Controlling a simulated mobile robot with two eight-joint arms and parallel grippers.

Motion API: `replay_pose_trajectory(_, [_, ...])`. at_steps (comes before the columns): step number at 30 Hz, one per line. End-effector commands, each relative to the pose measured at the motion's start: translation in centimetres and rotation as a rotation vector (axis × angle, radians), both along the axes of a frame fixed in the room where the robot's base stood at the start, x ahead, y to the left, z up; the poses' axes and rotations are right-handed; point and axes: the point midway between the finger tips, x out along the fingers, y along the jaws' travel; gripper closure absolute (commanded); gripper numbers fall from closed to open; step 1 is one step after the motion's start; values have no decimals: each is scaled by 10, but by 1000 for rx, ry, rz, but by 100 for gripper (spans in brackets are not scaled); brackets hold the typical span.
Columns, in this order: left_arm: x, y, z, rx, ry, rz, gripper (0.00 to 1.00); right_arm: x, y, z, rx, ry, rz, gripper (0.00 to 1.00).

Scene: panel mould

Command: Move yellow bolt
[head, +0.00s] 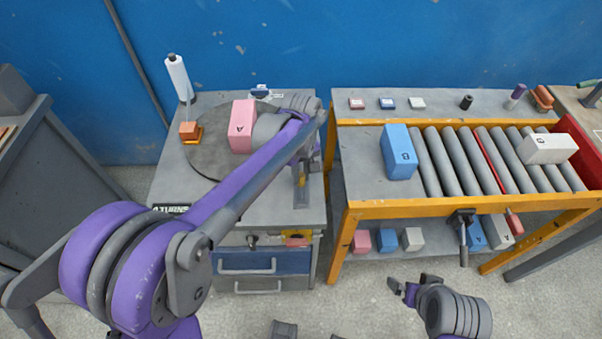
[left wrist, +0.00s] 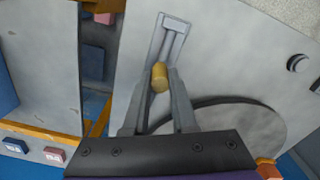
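Whether the bolt touches the holder is unclear. In the head view my left gripper (head: 302,168) is partly covered by its own arm. My right gripper (head: 397,287) is low at the bottom right, away from the bolt, its fingers too small to judge.
A pink block (head: 242,125) stands on the round plate (head: 207,150), with an orange block (head: 190,132) near its edge. A white bottle (head: 179,78) stands behind. To the right, a yellow-framed roller table (head: 445,160) carries a blue block (head: 398,152) and a white block (head: 547,148).

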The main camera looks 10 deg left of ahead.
Motion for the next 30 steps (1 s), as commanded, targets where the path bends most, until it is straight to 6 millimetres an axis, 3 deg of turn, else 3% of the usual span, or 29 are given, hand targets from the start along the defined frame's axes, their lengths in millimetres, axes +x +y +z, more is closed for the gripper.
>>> replay_pose_trajectory(30, [0,0,0,0,0,0,100,0,0,0,0,0,0,0])
